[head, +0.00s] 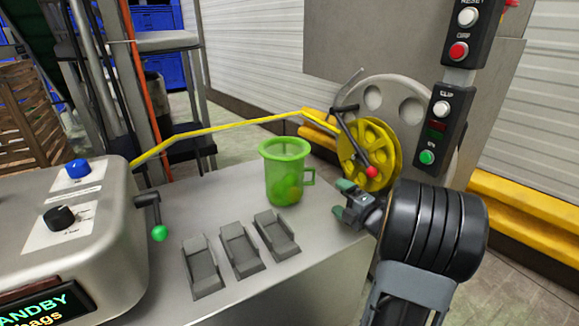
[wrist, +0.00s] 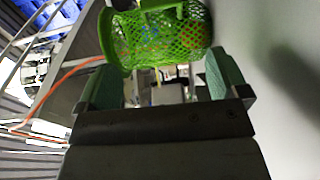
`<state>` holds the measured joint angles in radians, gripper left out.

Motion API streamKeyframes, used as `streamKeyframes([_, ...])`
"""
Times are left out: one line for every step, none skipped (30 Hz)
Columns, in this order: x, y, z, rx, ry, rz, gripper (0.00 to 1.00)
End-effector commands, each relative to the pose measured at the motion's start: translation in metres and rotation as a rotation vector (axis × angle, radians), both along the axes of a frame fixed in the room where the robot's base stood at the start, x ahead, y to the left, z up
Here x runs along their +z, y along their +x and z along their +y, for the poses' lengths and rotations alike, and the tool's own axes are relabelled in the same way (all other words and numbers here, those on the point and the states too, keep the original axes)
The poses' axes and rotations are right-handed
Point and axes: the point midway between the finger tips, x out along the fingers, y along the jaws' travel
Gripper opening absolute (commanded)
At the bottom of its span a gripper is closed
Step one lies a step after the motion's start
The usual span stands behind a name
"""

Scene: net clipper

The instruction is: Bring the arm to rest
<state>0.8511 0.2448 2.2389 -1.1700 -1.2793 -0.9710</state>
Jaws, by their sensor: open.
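My gripper (head: 345,202) is at the right side of the grey machine top in the head view, with its green-padded jaws open and nothing between them. My black arm extends from it toward the lower right. In the wrist view the open jaws (wrist: 165,82) frame the bottom of the picture. A green mesh mug (head: 285,172) with round coloured things inside stands upright on the machine top, left of my gripper and apart from it. The mug also shows beyond the jaws in the wrist view (wrist: 160,38).
A yellow reel (head: 371,155) with a red-knobbed crank stands behind my gripper. A button panel (head: 441,120) rises at the right. Three grey pedals (head: 239,249) sit in front of the mug. A control box (head: 75,230) with a green-knobbed lever (head: 159,233) is at left.

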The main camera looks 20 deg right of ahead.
Motion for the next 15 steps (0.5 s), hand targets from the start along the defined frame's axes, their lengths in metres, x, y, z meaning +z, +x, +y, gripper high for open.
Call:
streamKeyframes([0.000,0.000,0.000,0.000,0.000,0.000,0.93])
streamKeyframes([0.000,0.000,0.000,0.000,0.000,0.000,0.93])
streamKeyframes([0.001,0.000,0.000,-0.001,0.001,0.001,0.93])
streamKeyframes([0.003,0.001,0.001,-0.004,0.002,0.004,0.93])
streamKeyframes([0.006,0.002,0.001,-0.010,0.004,0.008,0.93])
streamKeyframes([0.013,0.005,0.003,-0.025,0.011,0.020,0.93])
streamKeyframes([0.019,0.007,0.004,-0.041,0.019,0.033,0.93])
streamKeyframes([0.027,0.010,0.005,-0.063,0.031,0.049,0.93])
streamKeyframes([0.040,0.015,0.008,-0.100,0.051,0.077,0.93])
streamKeyframes([0.051,0.019,0.011,-0.133,0.071,0.100,0.93])
streamKeyframes([0.063,0.022,0.013,-0.173,0.097,0.127,0.93])
streamKeyframes([0.080,0.025,0.018,-0.231,0.142,0.166,0.93])
streamKeyframes([0.093,0.027,0.022,-0.277,0.182,0.195,0.93])
streamKeyframes([0.106,0.027,0.026,-0.327,0.228,0.226,0.93])
streamKeyframes([0.122,0.025,0.033,-0.395,0.295,0.270,0.93])
